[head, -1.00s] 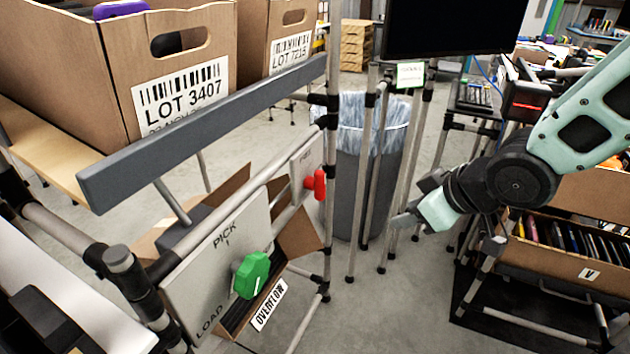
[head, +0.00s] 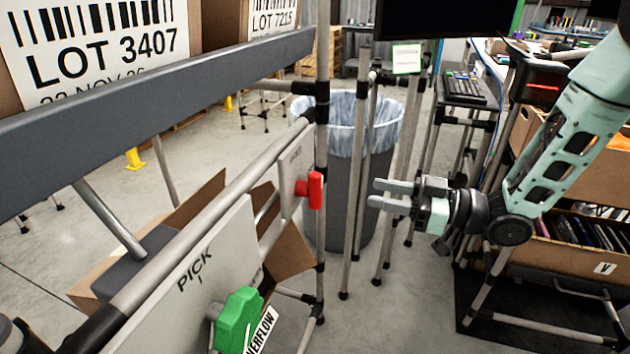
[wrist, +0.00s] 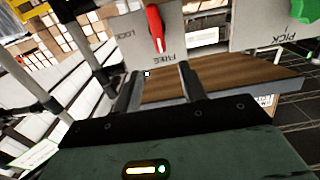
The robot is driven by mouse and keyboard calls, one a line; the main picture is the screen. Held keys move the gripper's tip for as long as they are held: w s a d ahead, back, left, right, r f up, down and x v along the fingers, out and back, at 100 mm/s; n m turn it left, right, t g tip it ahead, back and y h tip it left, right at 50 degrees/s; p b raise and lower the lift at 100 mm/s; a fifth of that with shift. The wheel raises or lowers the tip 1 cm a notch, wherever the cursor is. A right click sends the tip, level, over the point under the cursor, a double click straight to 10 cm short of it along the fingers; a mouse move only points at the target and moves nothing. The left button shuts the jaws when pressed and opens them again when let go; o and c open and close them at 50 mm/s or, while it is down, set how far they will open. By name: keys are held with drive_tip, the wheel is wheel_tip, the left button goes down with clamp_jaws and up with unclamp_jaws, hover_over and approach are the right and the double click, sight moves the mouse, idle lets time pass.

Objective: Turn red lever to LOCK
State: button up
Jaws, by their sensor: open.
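The red lever (head: 314,190) sits on a small pale plate (head: 291,180) on the rack rail, in the middle of the head view. In the wrist view the red lever (wrist: 156,30) lies on its plate between the words LOCK and FREE, with its narrow end toward FREE. My gripper (head: 374,193) is to the right of the lever in the head view, apart from it, with its fingers pointing left. In the wrist view its two fingers (wrist: 160,82) are spread with nothing between them, and the lever is beyond them.
A green knob (head: 239,318) on the PICK panel (head: 188,285) is nearer on the left. A lined grey bin (head: 340,190) and upright poles (head: 359,150) stand behind. A grey bar (head: 150,100) with cartons above runs along the left. Boxes stand at right.

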sight(322, 182)
drive_tip(key=x, duration=1.3)
drive_tip(key=shift+a, duration=0.35)
clamp_jaws()
